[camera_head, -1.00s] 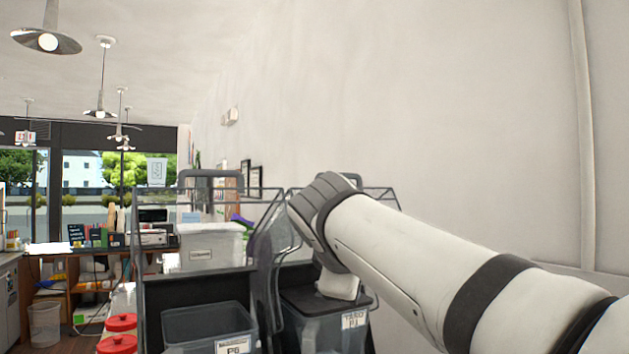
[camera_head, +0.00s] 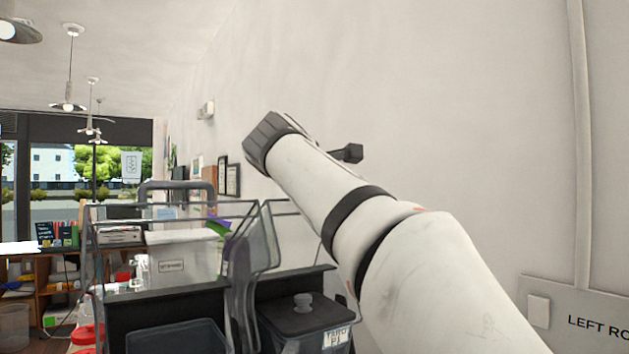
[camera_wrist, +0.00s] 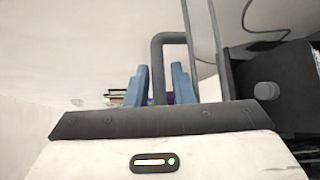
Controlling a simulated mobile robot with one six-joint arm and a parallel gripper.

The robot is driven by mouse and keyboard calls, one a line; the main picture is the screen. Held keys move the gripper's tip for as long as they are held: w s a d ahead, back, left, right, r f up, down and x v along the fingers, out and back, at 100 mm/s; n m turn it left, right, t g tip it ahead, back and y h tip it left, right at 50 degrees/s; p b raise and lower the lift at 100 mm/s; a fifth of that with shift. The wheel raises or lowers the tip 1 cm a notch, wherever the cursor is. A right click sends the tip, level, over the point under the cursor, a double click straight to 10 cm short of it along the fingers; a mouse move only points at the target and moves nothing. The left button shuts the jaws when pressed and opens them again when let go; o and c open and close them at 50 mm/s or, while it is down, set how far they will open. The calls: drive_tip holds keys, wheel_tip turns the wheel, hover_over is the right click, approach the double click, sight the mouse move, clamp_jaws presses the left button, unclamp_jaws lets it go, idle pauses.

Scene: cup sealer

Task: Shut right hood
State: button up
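The right hood (camera_head: 250,250) is a clear, dark-edged cover beside the black right bin (camera_head: 303,318), whose knobbed lid is exposed. My arm hides part of the hood, so its exact angle is hard to tell. In the wrist view, a grey loop handle (camera_wrist: 157,55) stands beyond my gripper (camera_wrist: 160,70). Its two blue fingers are apart, with one leg of the handle showing between them. I cannot tell whether they touch it. In the head view, my gripper's fingers are hidden behind the arm.
The left hood, with its grey handle (camera_head: 178,188), stands to the left over another bin (camera_head: 175,338). A white container (camera_head: 183,255) is behind it. Red lids (camera_head: 85,338) sit at the lower left. A bare wall (camera_head: 430,120) is at the back right.

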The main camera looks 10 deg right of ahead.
drive_tip(key=shift+w+d+f, duration=0.1)
drive_tip(key=shift+w+d, duration=0.1)
drive_tip(key=shift+d, duration=0.1)
drive_tip(key=shift+c, duration=0.5)
clamp_jaws()
